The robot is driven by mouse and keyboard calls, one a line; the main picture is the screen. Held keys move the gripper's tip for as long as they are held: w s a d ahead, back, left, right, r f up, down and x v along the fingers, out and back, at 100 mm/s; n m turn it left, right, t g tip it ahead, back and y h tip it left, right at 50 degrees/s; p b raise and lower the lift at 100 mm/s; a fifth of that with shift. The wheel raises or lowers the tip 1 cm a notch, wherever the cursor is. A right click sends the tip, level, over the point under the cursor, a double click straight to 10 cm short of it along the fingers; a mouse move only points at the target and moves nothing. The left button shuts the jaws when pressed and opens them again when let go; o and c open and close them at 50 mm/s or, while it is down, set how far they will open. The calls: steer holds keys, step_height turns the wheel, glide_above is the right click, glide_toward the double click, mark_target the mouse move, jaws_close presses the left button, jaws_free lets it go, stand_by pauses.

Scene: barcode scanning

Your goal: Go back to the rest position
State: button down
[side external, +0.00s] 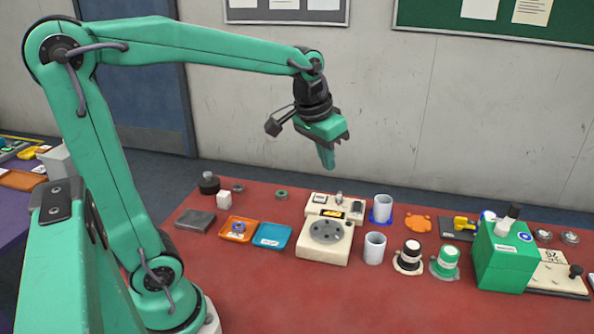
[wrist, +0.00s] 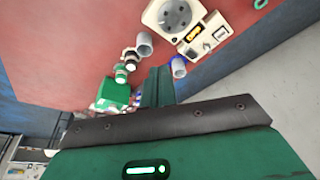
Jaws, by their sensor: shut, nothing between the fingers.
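My gripper (side external: 327,157) hangs in the air above the back part of the red table (side external: 270,293), with its green fingers pointing down. The fingers are together and hold nothing. In the wrist view the shut fingers (wrist: 158,86) show above the dark edge of the gripper body. My green arm reaches from the left across the upper part of the side view. A cream device with a round grey dial (side external: 327,232) stands below my gripper, well apart from it. The device also shows at the top of the wrist view (wrist: 176,14).
An orange tray (side external: 238,229) and a blue tray (side external: 272,235) lie left of the device. Two grey cups (side external: 375,248), two round-based knobs (side external: 410,257) and a green box (side external: 503,254) stand to its right. The table's front is clear. A wall stands behind.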

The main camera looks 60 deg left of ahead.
steer(key=s+d+f+m+t, duration=0.1)
steer(key=s+d+f+t, duration=0.1)
steer(key=s, duration=1.1)
steer(key=shift+s+d+f, duration=0.2)
steer(key=shift+s+d, duration=0.2)
steer(key=shift+d, duration=0.35)
